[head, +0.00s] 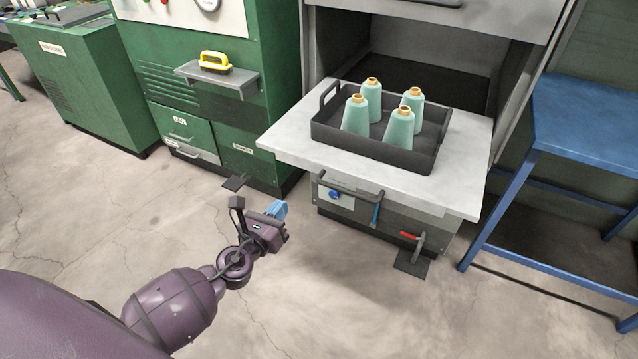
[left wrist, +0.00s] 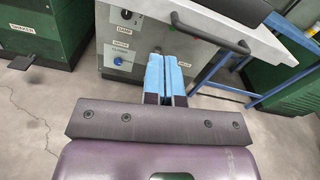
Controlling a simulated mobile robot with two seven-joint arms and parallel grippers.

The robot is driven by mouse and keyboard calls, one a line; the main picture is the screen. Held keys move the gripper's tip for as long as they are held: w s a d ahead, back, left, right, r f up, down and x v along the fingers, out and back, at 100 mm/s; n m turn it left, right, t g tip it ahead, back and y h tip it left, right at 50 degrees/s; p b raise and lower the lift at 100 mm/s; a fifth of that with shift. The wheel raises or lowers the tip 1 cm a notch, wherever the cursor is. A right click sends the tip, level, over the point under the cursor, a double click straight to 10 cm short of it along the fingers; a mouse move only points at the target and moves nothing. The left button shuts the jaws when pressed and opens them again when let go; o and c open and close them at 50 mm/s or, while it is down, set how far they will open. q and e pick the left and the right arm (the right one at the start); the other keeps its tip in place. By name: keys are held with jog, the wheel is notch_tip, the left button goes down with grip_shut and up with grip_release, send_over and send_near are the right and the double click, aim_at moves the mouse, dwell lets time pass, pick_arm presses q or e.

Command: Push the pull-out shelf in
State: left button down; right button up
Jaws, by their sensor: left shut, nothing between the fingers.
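The pull-out shelf (head: 285,143) is a pale grey slab that sticks out of the cabinet's opening, seen in the head view. A dark tray (head: 394,154) with several teal thread cones stands on it. A dark bar handle (head: 348,187) runs below its front edge. In the left wrist view the shelf (left wrist: 284,52) and its handle (left wrist: 212,36) lie ahead at the upper right. My left gripper (head: 277,210) is shut and empty, with blue fingertips, in front of and below the shelf, apart from it. The fingertips (left wrist: 166,58) show closed together in the left wrist view. My right gripper is in neither view.
A blue table (head: 588,115) stands right of the shelf. A green machine (head: 228,130) with a small ledge holding a yellow-handled brush (head: 214,62) stands left. A red-handled pedal (head: 411,236) juts out below the shelf. The floor in front is clear.

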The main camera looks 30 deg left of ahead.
pick_arm(q)
jog(key=m, duration=0.1)
send_near(313, 166)
jog(key=shift+m, duration=0.4)
jog(key=w, duration=0.5)
jog(key=shift+w, duration=0.4)
jog(key=shift+w+b, duration=0.3)
jog(key=shift+w, duration=0.55)
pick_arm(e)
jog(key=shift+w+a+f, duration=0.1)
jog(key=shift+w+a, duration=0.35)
pick_arm(q)
jog(key=shift+w, duration=0.15)
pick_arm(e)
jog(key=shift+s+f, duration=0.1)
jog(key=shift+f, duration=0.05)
